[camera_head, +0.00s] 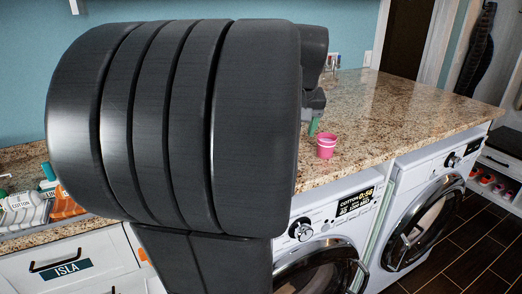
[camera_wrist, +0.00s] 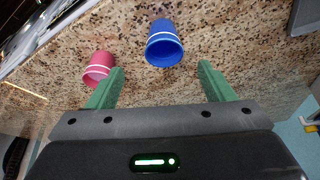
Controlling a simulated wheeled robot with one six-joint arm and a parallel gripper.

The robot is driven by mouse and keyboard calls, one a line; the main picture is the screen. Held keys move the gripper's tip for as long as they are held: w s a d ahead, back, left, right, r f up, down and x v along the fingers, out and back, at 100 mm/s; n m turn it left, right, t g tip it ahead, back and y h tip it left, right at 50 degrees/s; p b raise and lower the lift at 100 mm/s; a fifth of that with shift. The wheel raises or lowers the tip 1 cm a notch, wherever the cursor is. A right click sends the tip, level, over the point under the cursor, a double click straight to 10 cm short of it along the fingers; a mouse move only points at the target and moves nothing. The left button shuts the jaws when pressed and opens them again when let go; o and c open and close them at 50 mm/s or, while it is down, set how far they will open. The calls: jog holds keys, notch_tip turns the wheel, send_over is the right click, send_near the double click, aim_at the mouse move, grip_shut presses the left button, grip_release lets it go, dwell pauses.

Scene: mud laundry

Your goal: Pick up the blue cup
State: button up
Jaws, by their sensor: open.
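The blue cup (camera_wrist: 164,45) stands on the granite counter in the wrist view, a little beyond the fingertips and between their lines. A white band runs around it. My gripper (camera_wrist: 160,78) is open and empty, with its two green fingers spread apart. A pink cup (camera_wrist: 98,67) stands to the left of the blue cup, close to the left finger. In the head view the pink cup (camera_head: 326,145) stands near the counter's front edge. The blue cup is not visible there; my dark arm covers much of the view.
The granite counter (camera_head: 400,105) is mostly bare to the right. Two white front-loading machines (camera_head: 335,228) stand beneath it. Small items (camera_head: 332,62) stand by the back wall. Packets (camera_head: 25,212) lie on the counter at the far left, above a drawer labelled ISLA (camera_head: 68,268).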

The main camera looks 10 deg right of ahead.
jog(key=x, duration=0.5)
jog(key=shift+f, duration=0.1)
jog(key=shift+w+a+p+x, duration=0.1)
jog(key=shift+p+x, duration=0.1)
jog(key=shift+x, duration=1.15)
jog(key=shift+w+a+p+x, duration=0.15)
jog(key=shift+p+x, duration=0.05)
jog(key=shift+x, duration=1.15)
jog(key=shift+c, duration=0.4)
jog(key=c, duration=0.9)
